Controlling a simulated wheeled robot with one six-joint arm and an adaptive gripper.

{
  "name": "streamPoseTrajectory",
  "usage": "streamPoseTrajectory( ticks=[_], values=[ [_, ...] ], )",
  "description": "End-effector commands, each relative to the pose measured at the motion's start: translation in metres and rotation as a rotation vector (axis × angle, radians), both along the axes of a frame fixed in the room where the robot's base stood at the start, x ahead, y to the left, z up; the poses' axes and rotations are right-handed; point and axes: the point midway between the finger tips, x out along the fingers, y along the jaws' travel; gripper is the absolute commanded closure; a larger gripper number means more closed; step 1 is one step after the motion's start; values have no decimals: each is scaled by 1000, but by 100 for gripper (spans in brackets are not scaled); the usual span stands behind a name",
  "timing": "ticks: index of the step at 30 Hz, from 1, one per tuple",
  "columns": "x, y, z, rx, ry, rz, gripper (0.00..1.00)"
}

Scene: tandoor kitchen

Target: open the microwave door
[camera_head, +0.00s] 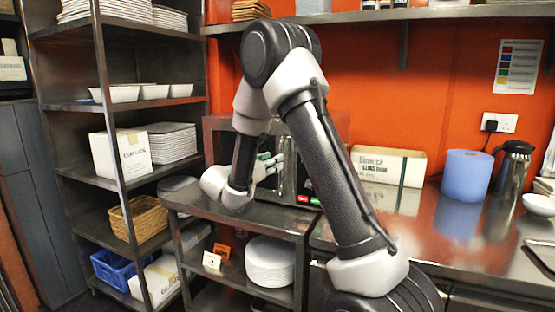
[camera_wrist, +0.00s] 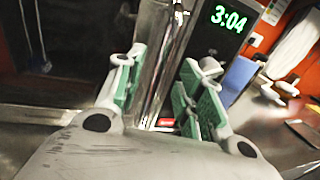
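The microwave (camera_head: 219,132) stands on a metal counter in the head view, largely hidden behind my arm. In the wrist view its dark door (camera_wrist: 70,70) fills the left, and its control panel with a green 3:04 display (camera_wrist: 228,18) is at the upper right. A shiny upright handle (camera_wrist: 154,65) runs between them. The door looks shut. My gripper (camera_head: 275,162) is at the microwave's front. In the wrist view my gripper (camera_wrist: 162,88) is open, with green-padded fingers on either side of the handle. Whether either pad touches it I cannot tell.
A steel rack (camera_head: 110,105) with plates, bowls and baskets stands close on the left. On the right counter are a cardboard box (camera_head: 390,165), a blue roll (camera_head: 466,176) and a steel flask (camera_head: 511,170). Plates (camera_head: 270,262) sit on the shelf below the microwave.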

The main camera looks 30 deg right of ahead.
Motion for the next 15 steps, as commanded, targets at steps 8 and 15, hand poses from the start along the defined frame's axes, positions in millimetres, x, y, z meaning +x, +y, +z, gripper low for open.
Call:
streamPoseTrajectory(
  ticks=[8, 15],
  values=[
    [19, -41, 0, 3, -1, -3, 63],
    [24, -50, 0, 3, -1, -2, 63]
  ],
)
